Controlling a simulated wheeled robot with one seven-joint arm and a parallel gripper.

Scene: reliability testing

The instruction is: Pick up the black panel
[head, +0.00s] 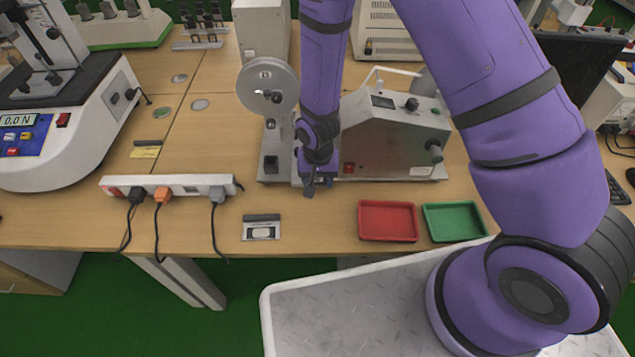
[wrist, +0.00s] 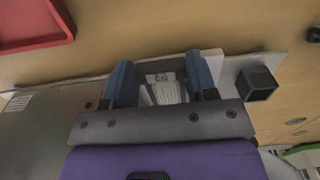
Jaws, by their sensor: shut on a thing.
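My gripper (head: 309,188) is low at the front of the grey bench machine (head: 396,138), just right of its black square knob. A dark strip (head: 262,217) lies along the top of a small pale frame (head: 261,233) near the table's front edge, apart from the gripper.
A red tray (head: 388,238) and a green tray (head: 453,238) lie at the table's front, right of my gripper. A white power strip (head: 172,181) with cords is to the left. A round grey wheel (head: 268,87) stands behind my gripper. Bare table lies between pale frame and red tray.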

